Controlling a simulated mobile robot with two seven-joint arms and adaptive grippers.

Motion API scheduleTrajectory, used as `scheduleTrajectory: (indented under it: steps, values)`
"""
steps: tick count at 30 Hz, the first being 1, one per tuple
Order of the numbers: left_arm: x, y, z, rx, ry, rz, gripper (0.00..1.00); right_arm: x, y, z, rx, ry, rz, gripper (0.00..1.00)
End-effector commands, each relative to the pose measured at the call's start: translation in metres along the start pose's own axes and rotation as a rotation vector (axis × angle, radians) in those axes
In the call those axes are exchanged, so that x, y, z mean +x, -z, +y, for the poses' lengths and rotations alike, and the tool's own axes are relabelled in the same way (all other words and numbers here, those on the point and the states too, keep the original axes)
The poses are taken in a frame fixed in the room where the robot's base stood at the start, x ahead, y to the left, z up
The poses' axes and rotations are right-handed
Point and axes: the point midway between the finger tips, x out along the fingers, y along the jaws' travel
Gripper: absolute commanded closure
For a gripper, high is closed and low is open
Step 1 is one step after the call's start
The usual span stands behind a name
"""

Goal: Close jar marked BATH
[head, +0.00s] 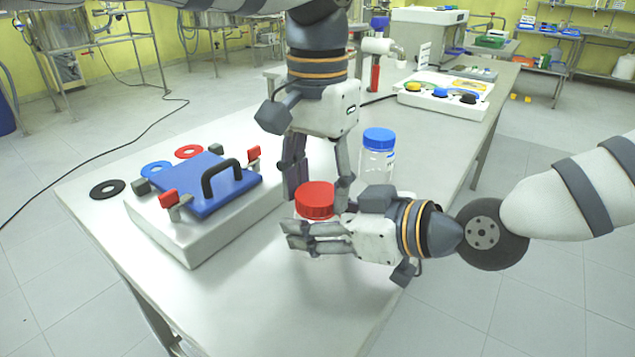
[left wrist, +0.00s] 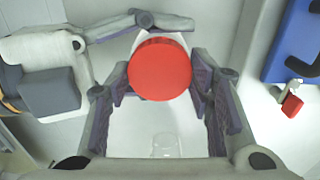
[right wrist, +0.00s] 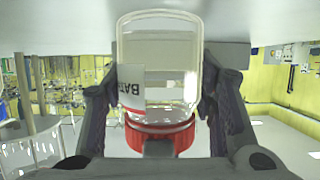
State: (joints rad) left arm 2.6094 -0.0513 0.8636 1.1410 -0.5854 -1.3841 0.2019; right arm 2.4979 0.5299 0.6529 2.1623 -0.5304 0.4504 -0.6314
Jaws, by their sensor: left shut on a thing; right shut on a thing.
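The jar marked BAT… (right wrist: 185,62) is clear, with a white label partly cut off, and appears upside down in the right wrist view. Its red lid (head: 316,197) is at the jar's mouth; I cannot tell how tightly it sits. My left gripper (head: 319,192) reaches down from above and is shut on the red lid, which shows between its fingers in the left wrist view (left wrist: 160,70). My right gripper (head: 292,236) comes in level from the right and is shut around the jar body. In the head view it hides most of the jar.
A clear jar with a blue lid (head: 379,138) stands close behind on the right. A white box with a blue panel and black handle (head: 207,183) is on the left, near black (head: 108,189), blue and red rings. A white tray (head: 445,101) stands at the back. The front table is clear.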

Motion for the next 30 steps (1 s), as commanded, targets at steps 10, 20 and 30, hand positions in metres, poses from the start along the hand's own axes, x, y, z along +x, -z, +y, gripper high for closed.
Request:
scheduleTrajectory:
  steps: [10, 20, 30]
  values:
    - [0.000, 0.000, 0.000, 0.059, 0.000, 0.000, 0.29, 0.000, -0.001, 0.000, 0.000, 0.001, -0.001, 1.00]
    - [-0.005, 0.001, 0.000, 0.057, 0.001, 0.002, 0.29, 0.000, -0.001, 0.000, 0.001, 0.001, -0.002, 1.00]
    - [-0.078, 0.001, 0.000, 0.056, 0.003, 0.005, 0.29, 0.000, -0.001, 0.000, 0.001, 0.001, -0.002, 1.00]
